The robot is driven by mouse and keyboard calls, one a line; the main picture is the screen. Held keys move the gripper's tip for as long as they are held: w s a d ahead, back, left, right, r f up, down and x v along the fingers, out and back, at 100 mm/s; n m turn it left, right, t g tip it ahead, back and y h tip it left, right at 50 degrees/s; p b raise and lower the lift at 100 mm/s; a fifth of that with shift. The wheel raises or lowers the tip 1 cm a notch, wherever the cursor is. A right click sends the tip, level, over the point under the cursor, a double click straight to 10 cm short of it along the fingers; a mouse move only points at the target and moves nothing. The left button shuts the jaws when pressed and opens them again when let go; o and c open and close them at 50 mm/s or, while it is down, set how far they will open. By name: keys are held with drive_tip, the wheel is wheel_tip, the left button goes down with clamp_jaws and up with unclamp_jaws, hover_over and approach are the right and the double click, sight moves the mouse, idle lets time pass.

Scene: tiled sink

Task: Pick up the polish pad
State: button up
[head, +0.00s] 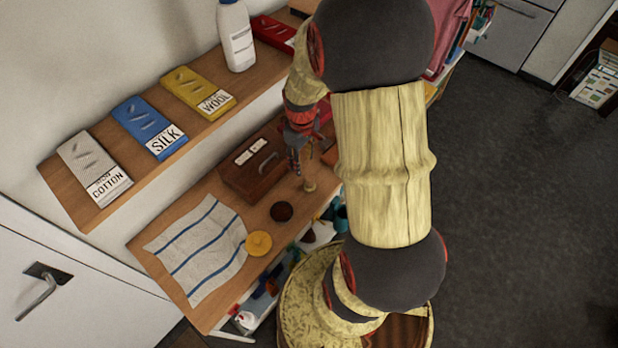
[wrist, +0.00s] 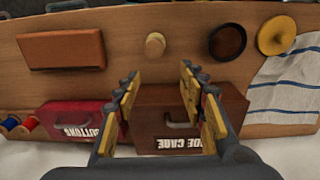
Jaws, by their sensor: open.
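A round yellow pad with a small raised centre, which looks like the polish pad (head: 259,244), lies flat at the table's front edge beside the striped cloth. It also shows at the top right of the wrist view (wrist: 277,36). A dark brown round disc (head: 281,211) lies near it, seen also in the wrist view (wrist: 227,42). A small tan knob-like piece (wrist: 155,45) stands beyond my fingertips. My gripper (wrist: 158,76) is open and empty, above the table by the shoe care box, apart from the yellow pad. In the head view my gripper (head: 296,160) is partly hard to make out.
The brown shoe care box (wrist: 190,108) and the red buttons box (wrist: 75,120) stand at the back. A brown block (wrist: 62,50) lies on the table. The striped cloth (head: 200,245) covers the left end. A shelf (head: 95,213) with cloth packs and a white bottle (head: 236,36) hangs above.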

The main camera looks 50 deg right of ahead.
sight(310, 177)
drive_tip(key=f, duration=0.1)
drive_tip(key=d+f, duration=0.1)
drive_tip(key=f, duration=0.1)
drive_tip(key=s+f, duration=0.1)
drive_tip(key=shift+d+f, duration=0.15)
drive_tip(key=f, duration=0.2)
drive_tip(key=s+f, duration=0.1)
drive_tip(key=f, duration=0.2)
drive_tip(key=shift+f, duration=0.4)
drive_tip(key=shift+c, duration=0.3)
clamp_jaws()
